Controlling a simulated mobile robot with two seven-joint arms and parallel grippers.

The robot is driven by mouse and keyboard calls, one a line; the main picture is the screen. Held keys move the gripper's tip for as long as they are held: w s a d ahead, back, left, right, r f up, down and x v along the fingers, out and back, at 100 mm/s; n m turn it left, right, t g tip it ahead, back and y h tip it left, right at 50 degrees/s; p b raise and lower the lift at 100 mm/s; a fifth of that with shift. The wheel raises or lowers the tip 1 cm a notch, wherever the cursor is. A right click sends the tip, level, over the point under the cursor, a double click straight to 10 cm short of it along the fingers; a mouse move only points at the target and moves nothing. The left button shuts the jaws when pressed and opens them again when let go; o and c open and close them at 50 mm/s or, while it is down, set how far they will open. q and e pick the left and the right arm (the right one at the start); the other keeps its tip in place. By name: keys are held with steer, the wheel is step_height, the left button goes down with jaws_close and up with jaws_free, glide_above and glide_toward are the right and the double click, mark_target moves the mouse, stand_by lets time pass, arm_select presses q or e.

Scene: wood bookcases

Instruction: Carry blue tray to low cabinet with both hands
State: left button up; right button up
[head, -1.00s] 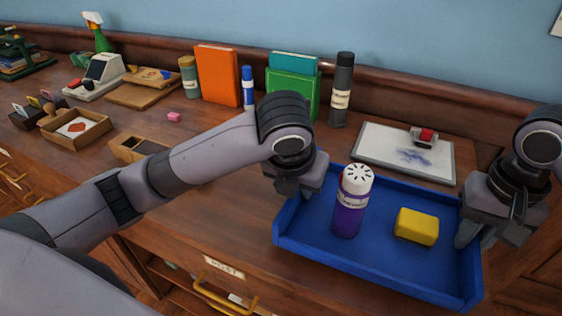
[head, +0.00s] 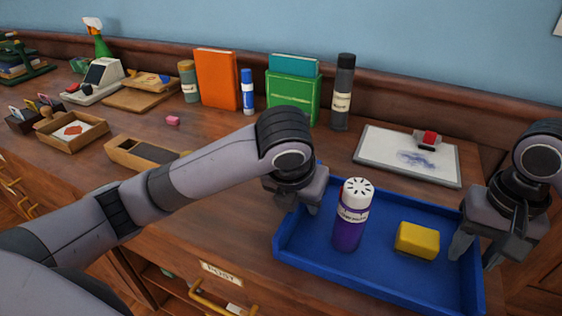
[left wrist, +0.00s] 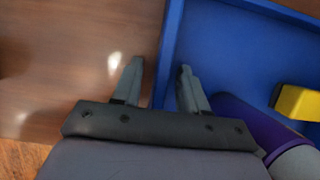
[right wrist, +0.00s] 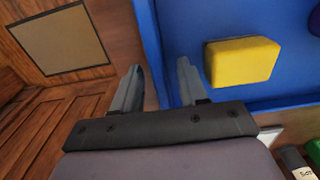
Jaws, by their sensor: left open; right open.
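The blue tray (head: 385,285) sits at the front right of the wooden counter. It holds a purple bottle with a white cap (head: 350,225), upright, and a yellow block (head: 417,240). My left gripper (head: 297,207) is at the tray's left wall; in the left wrist view (left wrist: 157,85) its open fingers stand on either side of the tray wall (left wrist: 168,50). My right gripper (head: 478,250) is at the tray's right wall; in the right wrist view its open fingers (right wrist: 160,85) straddle that wall (right wrist: 152,40). A low cabinet cannot be made out for certain.
Wooden trays (head: 75,132) and a card reader (head: 98,88) stand left. Drawers with brass handles (head: 215,300) are below the counter.

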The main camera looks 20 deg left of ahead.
arm_select(q)
steer(key=v, duration=1.2)
arm_select(e)
step_height(320, 180, up, 12)
stand_by(0.4)
arm_select(q)
steer(key=shift+s, duration=0.15)
arm_select(e)
steer(key=shift+s, duration=0.1)
